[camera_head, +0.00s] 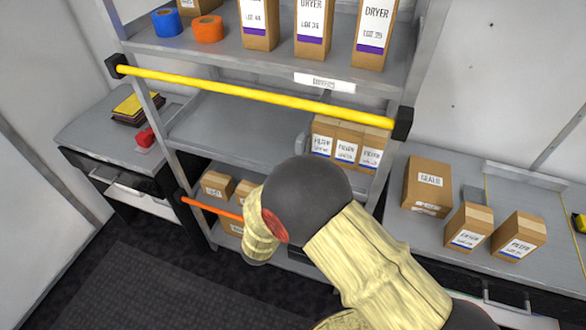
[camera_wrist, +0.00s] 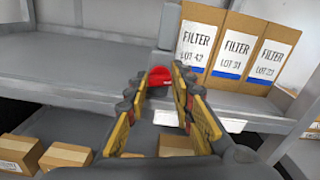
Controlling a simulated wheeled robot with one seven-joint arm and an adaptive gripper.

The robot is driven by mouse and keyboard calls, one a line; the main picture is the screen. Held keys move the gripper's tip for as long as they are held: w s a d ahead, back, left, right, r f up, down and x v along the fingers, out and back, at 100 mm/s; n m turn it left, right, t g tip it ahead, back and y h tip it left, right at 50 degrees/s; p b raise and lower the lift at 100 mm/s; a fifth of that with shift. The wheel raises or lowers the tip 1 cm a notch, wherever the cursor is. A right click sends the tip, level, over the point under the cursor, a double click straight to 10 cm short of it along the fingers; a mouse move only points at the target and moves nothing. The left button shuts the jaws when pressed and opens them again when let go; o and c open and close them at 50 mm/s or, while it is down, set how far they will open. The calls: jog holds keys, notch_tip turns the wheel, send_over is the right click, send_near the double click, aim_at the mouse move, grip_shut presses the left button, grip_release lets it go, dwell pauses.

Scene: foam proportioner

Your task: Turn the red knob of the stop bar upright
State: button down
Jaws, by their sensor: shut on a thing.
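In the wrist view, my gripper (camera_wrist: 161,84) has its two yellow-lined fingers on either side of the red knob (camera_wrist: 158,76) and is shut on it. The knob shows between the fingertips at the shelf's front edge, left of the filter boxes. The fingers cover its sides, so I cannot tell clearly which way it is turned. In the head view, my dark, cream-sleeved arm hides the gripper and the knob. An orange bar (camera_head: 212,208) runs low across the rack there and goes behind my arm. A yellow bar (camera_head: 245,91) crosses higher up.
Filter boxes (camera_head: 346,142) stand on the middle shelf close to my arm. Small boxes (camera_head: 217,186) sit on the lower shelf. A side table (camera_head: 407,233) holds more boxes at right. Another red item (camera_head: 145,138) lies on the left table. The middle shelf's left part is clear.

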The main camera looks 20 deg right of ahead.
jog(key=shift+w+a+n+p, duration=0.1)
jog(key=shift+n+p, duration=2.9)
jog(key=shift+n, duration=0.2)
jog(key=c, duration=1.6)
grip_release()
jog(key=shift+o, duration=0.3)
jog(key=shift+f, duration=0.1)
jog(key=v, duration=0.8)
jog(key=shift+c, duration=0.2)
